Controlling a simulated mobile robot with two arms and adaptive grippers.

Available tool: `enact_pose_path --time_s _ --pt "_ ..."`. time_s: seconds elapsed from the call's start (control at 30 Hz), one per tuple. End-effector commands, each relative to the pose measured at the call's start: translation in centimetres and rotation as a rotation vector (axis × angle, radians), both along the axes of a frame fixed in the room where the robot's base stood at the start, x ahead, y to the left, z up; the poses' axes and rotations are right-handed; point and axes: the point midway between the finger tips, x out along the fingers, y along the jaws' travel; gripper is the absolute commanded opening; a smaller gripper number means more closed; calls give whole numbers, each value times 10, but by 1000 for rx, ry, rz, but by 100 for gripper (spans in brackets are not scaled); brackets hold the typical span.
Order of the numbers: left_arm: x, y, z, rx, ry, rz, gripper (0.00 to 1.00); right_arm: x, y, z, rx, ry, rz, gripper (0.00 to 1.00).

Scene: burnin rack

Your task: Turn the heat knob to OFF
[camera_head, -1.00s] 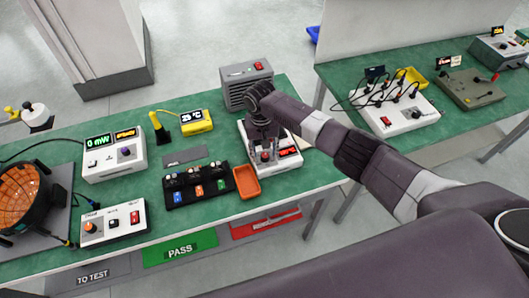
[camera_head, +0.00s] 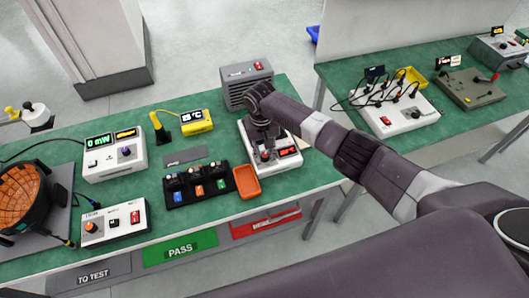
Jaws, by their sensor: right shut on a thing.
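A white box (camera_head: 289,163) with a small red display stands near the right end of the left green bench. My right gripper (camera_head: 265,153) reaches down onto its top from the right. It is shut on a small knob with a reddish top, which I take to be the heat knob. The fingers and wrist hide most of the knob and its markings, so its setting cannot be read. My left gripper is not in view.
A grey vented unit (camera_head: 246,85) stands behind the box. An orange tray (camera_head: 247,182) and a black rack (camera_head: 196,185) with several small modules lie to its left. A yellow meter (camera_head: 196,122) stands further back. A second bench is at right.

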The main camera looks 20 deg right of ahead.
Motion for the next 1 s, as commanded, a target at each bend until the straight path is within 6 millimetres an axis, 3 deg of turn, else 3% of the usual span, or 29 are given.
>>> enact_pose_path --time_s 1.0 --pt "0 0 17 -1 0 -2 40 0 -2 1 1 -2 925 0"
